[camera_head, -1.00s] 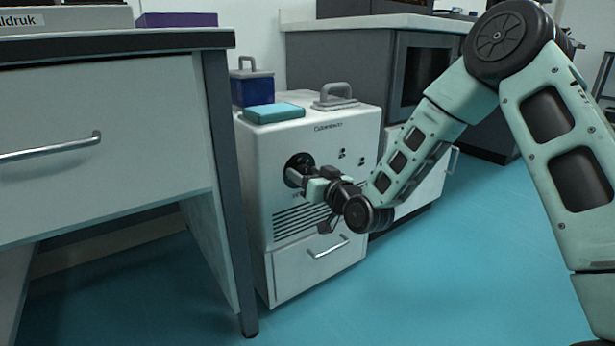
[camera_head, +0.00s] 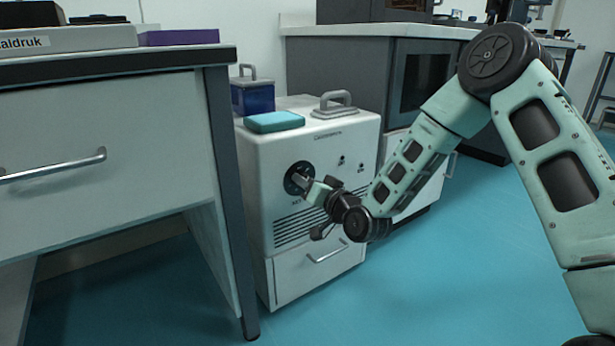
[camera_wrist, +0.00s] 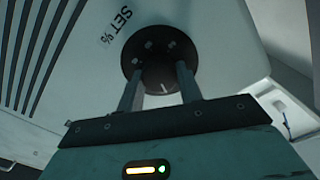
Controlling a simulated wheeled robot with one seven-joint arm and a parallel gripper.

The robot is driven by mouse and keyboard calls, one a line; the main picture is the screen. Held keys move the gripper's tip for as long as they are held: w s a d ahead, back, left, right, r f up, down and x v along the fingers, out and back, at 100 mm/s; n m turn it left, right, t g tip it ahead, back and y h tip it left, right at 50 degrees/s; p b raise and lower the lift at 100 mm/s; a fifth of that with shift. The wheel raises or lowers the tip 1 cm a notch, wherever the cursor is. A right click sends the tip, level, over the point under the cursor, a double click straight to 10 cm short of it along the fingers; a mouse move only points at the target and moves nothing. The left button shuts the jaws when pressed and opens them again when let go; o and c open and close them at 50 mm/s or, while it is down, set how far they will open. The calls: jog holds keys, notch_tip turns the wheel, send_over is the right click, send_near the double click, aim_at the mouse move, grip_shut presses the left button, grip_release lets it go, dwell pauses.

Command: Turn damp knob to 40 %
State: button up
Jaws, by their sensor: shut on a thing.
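The damp knob is a round black dial (camera_head: 298,177) on the front of a white cabinet (camera_head: 345,215), and it also shows in the wrist view (camera_wrist: 160,52) beside the label "SET %". My gripper (camera_head: 308,187) reaches it from the right. In the wrist view both fingers of my gripper (camera_wrist: 160,80) extend to the lower part of the dial and are shut on the knob. A short pale pointer mark shows on the dial between the fingers. I cannot read any scale value.
A teal box (camera_head: 274,122), a grey-handled block (camera_head: 336,106) and a blue container (camera_head: 253,95) stand on the cabinet. A drawer desk (camera_head: 110,150) is close on the left. The blue floor (camera_head: 440,270) at the right front is clear.

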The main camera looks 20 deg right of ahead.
jog(key=shift+f+m+p, duration=0.2)
jog(key=shift+m+p, duration=4.8)
jog(key=shift+m, duration=2.8)
jog(key=o, duration=1)
jog(key=shift+d, duration=0.1)
jog(key=shift+s, duration=0.1)
jog(key=p+v, duration=0.5)
jog(key=v, duration=1.2)
jog(key=shift+s, duration=0.1)
